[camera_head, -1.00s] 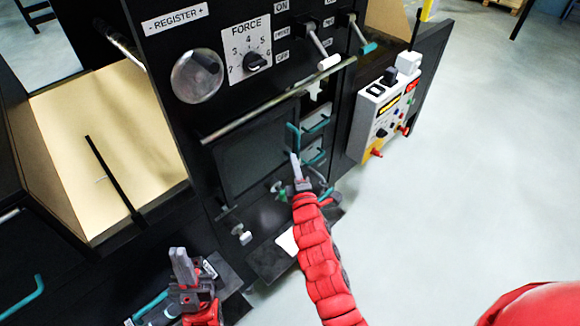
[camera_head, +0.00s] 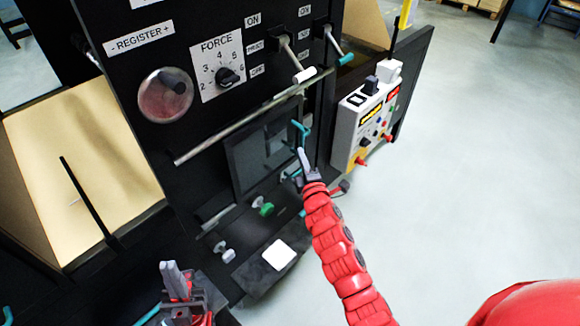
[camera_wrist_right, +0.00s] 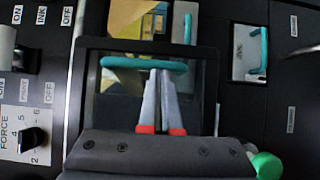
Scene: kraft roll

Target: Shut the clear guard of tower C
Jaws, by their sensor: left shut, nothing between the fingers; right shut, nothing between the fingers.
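The clear guard (camera_head: 250,165) is a dark see-through panel in a black frame, low on the machine front, with a teal handle (camera_head: 300,130) at its right edge. It appears to stand out from the front; how far is unclear. In the right wrist view the guard's frame (camera_wrist_right: 110,43) and teal handle (camera_wrist_right: 125,64) lie just ahead. My right gripper (camera_head: 302,155) is shut and empty, its fingertips (camera_wrist_right: 165,74) at the handle; contact is unclear. My left gripper (camera_head: 171,268) is shut and empty at the lower left, away from the guard.
A metal bar (camera_head: 240,118) runs across above the guard. A force dial (camera_head: 228,75) and levers (camera_head: 303,75) are higher up. A control box (camera_head: 365,118) hangs to the right. A tan panel (camera_head: 80,165) is at left. Open floor lies right.

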